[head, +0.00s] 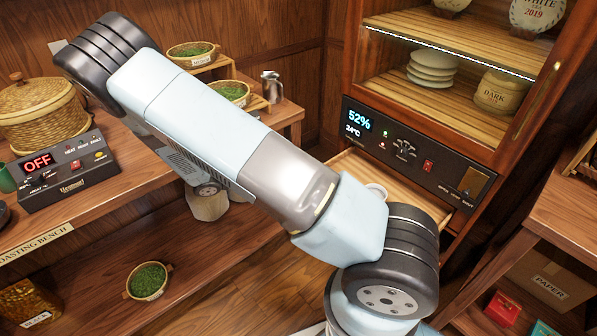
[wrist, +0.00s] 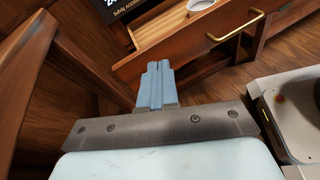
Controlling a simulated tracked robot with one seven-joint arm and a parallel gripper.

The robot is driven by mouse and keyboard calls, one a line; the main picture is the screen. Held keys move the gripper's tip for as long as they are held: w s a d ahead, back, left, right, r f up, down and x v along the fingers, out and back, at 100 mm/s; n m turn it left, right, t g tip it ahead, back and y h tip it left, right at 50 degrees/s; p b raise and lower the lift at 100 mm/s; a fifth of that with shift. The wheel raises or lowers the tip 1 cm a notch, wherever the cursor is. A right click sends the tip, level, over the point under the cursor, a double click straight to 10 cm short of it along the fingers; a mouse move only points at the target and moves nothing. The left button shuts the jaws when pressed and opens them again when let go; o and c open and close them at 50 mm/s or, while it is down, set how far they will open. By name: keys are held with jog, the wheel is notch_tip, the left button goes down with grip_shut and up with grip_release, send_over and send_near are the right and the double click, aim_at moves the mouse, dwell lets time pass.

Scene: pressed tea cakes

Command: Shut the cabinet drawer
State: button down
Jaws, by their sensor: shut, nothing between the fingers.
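The cabinet drawer stands open below the cabinet's control panel. In the head view its light wooden interior (head: 350,168) shows, partly hidden behind my arm. In the wrist view I see the drawer's reddish-brown front (wrist: 188,54) and its brass handle (wrist: 236,27). A white round dish (wrist: 200,5) lies inside. My gripper (wrist: 158,66) is shut and empty, its pale blue fingers together in front of the drawer front, left of the handle. I cannot tell whether they touch it. The gripper is hidden in the head view.
The cabinet (head: 352,75) holds plates and jars on lit shelves above its control panel (head: 405,150). The roasting bench (head: 75,235) is on the left with a control box (head: 68,172). A wooden shelf unit (head: 560,215) stands close on the right.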

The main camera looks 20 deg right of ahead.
notch_tip(320, 180, down, 8)
jog(key=w+a+r+n+t+h, duration=0.1)
jog(key=w+n+t+h, duration=0.1)
jog(key=n+t, duration=0.3)
jog(key=x, duration=1.3)
jog(key=shift+d+f+n, duration=0.2)
jog(key=shift+d+n, duration=0.1)
